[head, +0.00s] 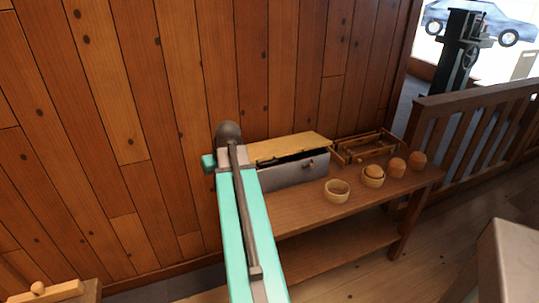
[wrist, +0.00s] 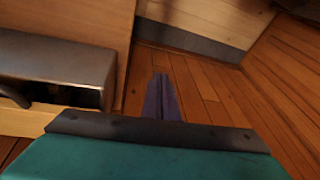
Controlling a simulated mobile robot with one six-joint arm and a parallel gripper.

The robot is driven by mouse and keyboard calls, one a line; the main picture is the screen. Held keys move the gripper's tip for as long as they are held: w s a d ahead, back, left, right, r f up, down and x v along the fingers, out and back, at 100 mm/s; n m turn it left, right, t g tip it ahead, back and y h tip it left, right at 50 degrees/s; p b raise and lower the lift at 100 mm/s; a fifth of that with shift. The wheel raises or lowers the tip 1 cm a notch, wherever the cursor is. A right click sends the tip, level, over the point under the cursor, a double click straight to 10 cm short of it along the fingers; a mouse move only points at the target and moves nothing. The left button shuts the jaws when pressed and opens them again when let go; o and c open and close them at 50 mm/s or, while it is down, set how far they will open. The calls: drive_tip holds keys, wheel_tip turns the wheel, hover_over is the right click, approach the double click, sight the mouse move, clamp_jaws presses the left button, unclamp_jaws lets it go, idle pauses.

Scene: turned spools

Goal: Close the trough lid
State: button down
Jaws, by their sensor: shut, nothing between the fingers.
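The trough (head: 292,174) is a long grey box on the wooden bench against the plank wall. Its pale wooden lid (head: 290,147) is raised a little, with a dark gap between its front edge and the grey front wall. My arm covers the trough's left end in the head view. In the wrist view my gripper (wrist: 161,98) is shut and empty, pointing at the floor and wall. A grey box-like part with a dark opening, probably the trough (wrist: 55,68), is left of the fingers and apart from them. My gripper is hidden in the head view.
A railing (head: 470,120) stands at the right. Floor is open before the bench.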

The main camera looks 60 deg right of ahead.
drive_tip(key=s+d+r+h+b, duration=0.1)
drive_tip(key=s+d+r+b, duration=0.1)
drive_tip(key=s+d+r, duration=0.2)
drive_tip(key=s+d+r+m+t+h+b, duration=0.1)
drive_tip(key=s+d+r, duration=0.3)
drive_tip(key=r, duration=0.6)
drive_tip(key=s+d+r+t+h+b, duration=0.1)
drive_tip(key=s+d+r+h+b, duration=0.1)
drive_tip(key=s+d+r, duration=0.3)
drive_tip(key=s+r, duration=0.3)
drive_tip(key=shift+m+b, duration=0.35)
drive_tip(key=shift+m, duration=0.05)
drive_tip(key=shift+d, duration=0.1)
drive_tip(key=x, duration=1)
drive_tip(key=shift+w, duration=0.15)
drive_tip(key=shift+s+f, duration=0.25)
drive_tip(key=shift+f, duration=0.8)
drive_tip(key=shift+s+a+f, duration=0.1)
drive_tip(key=shift+a+f, duration=0.1)
drive_tip(key=shift+f, duration=0.65)
drive_tip(key=shift+f, duration=0.15)
